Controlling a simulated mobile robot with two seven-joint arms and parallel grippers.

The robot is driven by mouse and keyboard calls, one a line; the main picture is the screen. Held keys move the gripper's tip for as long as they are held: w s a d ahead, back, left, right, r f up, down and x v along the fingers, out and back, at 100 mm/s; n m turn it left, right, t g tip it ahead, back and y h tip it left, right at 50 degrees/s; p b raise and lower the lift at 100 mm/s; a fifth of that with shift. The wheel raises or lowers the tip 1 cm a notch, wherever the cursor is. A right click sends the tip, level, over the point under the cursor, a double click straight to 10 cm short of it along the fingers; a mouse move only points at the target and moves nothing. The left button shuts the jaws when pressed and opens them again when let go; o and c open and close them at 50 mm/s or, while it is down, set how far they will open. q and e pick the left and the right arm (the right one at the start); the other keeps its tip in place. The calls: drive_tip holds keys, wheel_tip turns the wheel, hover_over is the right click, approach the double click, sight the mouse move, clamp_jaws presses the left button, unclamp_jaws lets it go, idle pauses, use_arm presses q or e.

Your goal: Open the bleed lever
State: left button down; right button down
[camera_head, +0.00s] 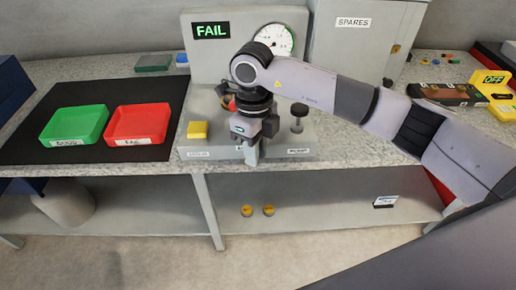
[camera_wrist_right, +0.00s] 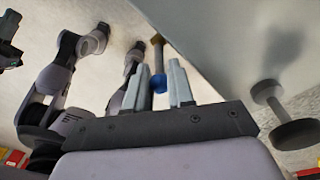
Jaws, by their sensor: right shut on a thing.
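The grey test stand (camera_head: 222,58) shows FAIL on its display (camera_head: 211,30). My right gripper (camera_head: 251,158) points down at the front middle of the stand's base and hides most of what is there. In the right wrist view, its two fingers (camera_wrist_right: 161,88) stand on either side of the blue end of the bleed lever (camera_wrist_right: 158,82), which has a brownish stem. The gripper is shut on this lever. How far the lever is turned cannot be told. My left gripper does not show in the head view.
A pump knob (camera_head: 298,116) stands right of the gripper, and a yellow block (camera_head: 197,130) left of it. A round gauge (camera_head: 275,39) is behind my arm. Green (camera_head: 75,125) and red (camera_head: 138,123) trays lie on a black mat. A spares cabinet (camera_head: 352,50) stands behind.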

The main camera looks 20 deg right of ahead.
drive_tip(key=shift+w+a+r+g+h, duration=0.15)
drive_tip(key=shift+a+g+h, duration=0.2)
drive_tip(key=shift+h, duration=0.45)
drive_tip(key=c, duration=1.3)
unclamp_jaws()
drive_tip(key=shift+r, duration=0.1)
drive_tip(key=s+v, duration=0.1)
drive_tip(key=v, duration=0.5)
drive_tip(key=shift+w+r, duration=0.45)
drive_tip(key=shift+a, duration=0.1)
